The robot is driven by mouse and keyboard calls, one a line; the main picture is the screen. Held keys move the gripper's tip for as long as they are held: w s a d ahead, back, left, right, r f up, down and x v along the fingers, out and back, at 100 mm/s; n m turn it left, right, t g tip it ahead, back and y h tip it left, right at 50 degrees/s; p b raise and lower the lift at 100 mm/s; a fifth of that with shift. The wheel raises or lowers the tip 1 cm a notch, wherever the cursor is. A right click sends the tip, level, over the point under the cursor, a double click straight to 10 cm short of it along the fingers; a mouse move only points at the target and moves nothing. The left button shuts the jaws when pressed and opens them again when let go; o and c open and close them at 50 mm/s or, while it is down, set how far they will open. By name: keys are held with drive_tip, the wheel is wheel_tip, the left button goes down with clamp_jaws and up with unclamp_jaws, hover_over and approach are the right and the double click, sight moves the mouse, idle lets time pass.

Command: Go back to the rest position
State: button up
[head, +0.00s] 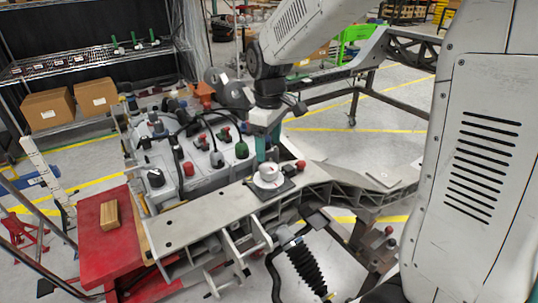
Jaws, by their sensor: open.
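My gripper (268,152) points down near the middle of the head view, with its teal fingers just above or behind a white round part (268,177). The jaws are open. I cannot tell whether the fingers touch the part. The white part sits upright on a dark square base on the grey metal chassis fixture (205,217). My arm comes down from the top of the view to the gripper.
Left of the gripper are grey housings with hoses and knobs (197,150). A wooden block (110,214) lies on a red table (92,240). A shelf with cardboard boxes (48,108) stands at the far left. A black coil damper (305,265) is in front. Open floor shows behind.

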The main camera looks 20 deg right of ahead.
drive_tip(key=shift+r, duration=0.75)
drive_tip(key=shift+s+m, duration=0.15)
drive_tip(key=shift+m, duration=0.15)
drive_tip(key=s+d+r+m, duration=0.1)
drive_tip(key=s+r+m, duration=0.1)
drive_tip(key=s, duration=1.1)
drive_tip(key=s+d+r+m+t, duration=0.1)
drive_tip(key=s+m, duration=0.4)
drive_tip(key=s, duration=0.8)
wheel_tip(320, 180, up, 2)
drive_tip(key=shift+s+d+r+m, duration=0.3)
drive_tip(key=shift+s+d, duration=0.1)
drive_tip(key=shift+d, duration=0.1)
